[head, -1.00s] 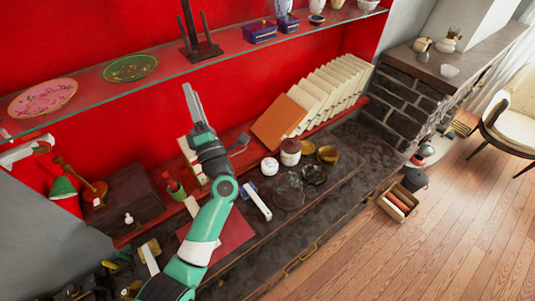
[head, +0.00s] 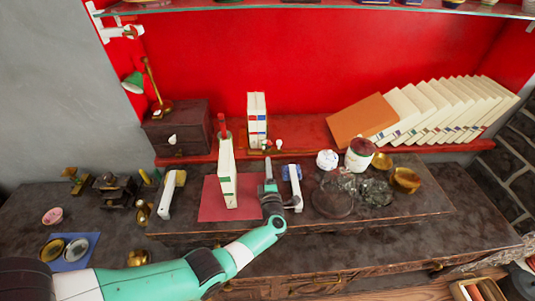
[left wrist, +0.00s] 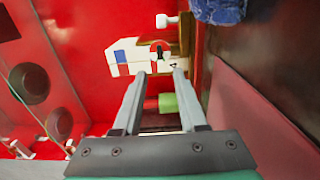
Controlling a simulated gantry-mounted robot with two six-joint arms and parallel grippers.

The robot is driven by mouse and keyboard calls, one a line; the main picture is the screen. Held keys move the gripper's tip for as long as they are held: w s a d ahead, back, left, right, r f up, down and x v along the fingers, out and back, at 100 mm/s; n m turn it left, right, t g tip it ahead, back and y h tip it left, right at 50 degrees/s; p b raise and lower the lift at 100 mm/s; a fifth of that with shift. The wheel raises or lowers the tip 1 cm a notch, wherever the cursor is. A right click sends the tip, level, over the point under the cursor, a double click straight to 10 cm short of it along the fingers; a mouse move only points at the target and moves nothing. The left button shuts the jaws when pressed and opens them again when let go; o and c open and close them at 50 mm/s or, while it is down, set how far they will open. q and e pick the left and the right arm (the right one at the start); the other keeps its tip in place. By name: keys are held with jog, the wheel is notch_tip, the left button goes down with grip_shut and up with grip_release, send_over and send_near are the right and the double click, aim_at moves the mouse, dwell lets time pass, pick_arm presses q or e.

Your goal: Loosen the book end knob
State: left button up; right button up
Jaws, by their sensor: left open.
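In the head view a small group of white books (head: 257,118) stands on the red ledge against the red wall. Small knob-like parts, one white (head: 279,144), sit at its foot beside a brass bar. In the left wrist view the books' white block (left wrist: 128,57) shows with blue and red patches. A white knob (left wrist: 165,20) and a dark, reddish knob (left wrist: 160,48) are beside it. I cannot tell which is the book end knob. My left gripper (head: 268,168) is open and empty, apart from the knobs; its fingers (left wrist: 155,78) point towards the book end. My right gripper is not in view.
A white upright book (head: 227,172) stands on the red mat (head: 205,205) left of my gripper. A white-and-blue object (head: 292,185) is close on its right. Jars (head: 360,153) and glass dishes (head: 372,192) stand further right.

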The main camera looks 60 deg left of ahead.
aim_at(267, 148)
pick_arm(q)
jog(key=b+x, duration=0.5)
jog(key=x, duration=0.3)
jog(key=shift+w+a+f, duration=0.15)
jog(key=shift+f, duration=0.05)
jog(key=shift+w+a+r, duration=0.15)
jog(key=shift+a+r, duration=0.05)
jog(key=shift+a, duration=0.1)
grip_shut()
